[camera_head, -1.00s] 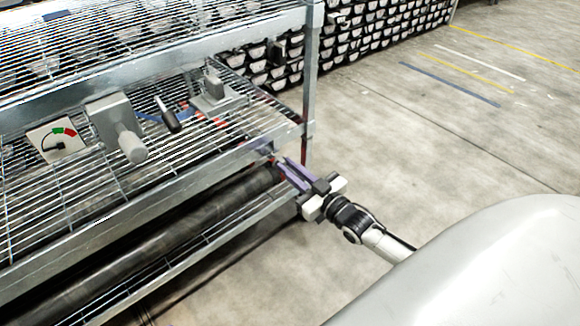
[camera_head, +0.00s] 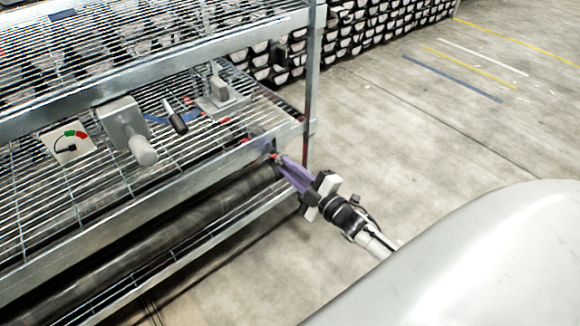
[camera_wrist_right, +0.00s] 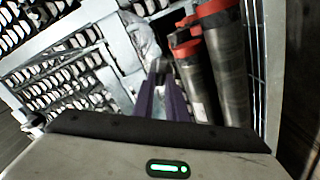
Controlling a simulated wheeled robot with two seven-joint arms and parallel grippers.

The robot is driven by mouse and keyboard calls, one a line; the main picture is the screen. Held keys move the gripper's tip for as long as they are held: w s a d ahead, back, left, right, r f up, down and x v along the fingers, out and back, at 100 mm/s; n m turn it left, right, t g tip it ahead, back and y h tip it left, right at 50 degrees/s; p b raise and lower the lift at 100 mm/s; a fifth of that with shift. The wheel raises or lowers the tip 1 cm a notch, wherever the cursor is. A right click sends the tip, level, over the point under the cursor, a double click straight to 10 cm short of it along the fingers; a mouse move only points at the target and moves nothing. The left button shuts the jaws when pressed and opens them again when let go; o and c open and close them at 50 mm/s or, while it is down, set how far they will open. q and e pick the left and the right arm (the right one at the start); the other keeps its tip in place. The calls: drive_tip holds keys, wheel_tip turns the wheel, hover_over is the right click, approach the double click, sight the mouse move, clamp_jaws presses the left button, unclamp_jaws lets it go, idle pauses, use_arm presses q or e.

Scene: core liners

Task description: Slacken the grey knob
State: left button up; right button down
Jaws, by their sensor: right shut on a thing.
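A grey knob (camera_head: 143,150) with a round, blunt end sticks out from a grey block (camera_head: 122,119) on the wire shelf in the head view. My right gripper (camera_head: 275,159) is well to the right of it, at the shelf's front right corner. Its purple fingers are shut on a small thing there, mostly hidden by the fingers. In the right wrist view the fingertips (camera_wrist_right: 160,72) meet in front of a shiny grey metal part (camera_wrist_right: 145,42); I cannot tell exactly what they grip. My left gripper is not in view.
A gauge plate (camera_head: 68,146), a dark-handled lever (camera_head: 177,119) and a grey bracket (camera_head: 220,97) stand on the shelf. Long dark tubes with red ends (camera_wrist_right: 218,50) lie close to the fingers. The floor (camera_head: 420,160) at right is clear.

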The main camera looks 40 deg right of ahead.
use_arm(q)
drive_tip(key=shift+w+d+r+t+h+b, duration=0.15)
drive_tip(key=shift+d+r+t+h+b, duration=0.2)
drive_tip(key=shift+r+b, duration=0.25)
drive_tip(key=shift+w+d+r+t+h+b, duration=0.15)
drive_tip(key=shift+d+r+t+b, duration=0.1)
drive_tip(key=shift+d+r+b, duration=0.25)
use_arm(e)
drive_tip(key=shift+f+n, duration=0.25)
drive_tip(key=shift+n, duration=2.1)
drive_tip(key=shift+f+n, duration=0.2)
drive_tip(key=shift+n, duration=2.15)
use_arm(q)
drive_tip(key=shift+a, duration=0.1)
use_arm(e)
drive_tip(key=c, duration=1.8)
unclamp_jaws()
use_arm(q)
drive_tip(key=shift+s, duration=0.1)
use_arm(e)
drive_tip(key=shift+o, duration=0.2)
drive_tip(key=shift+s, duration=0.1)
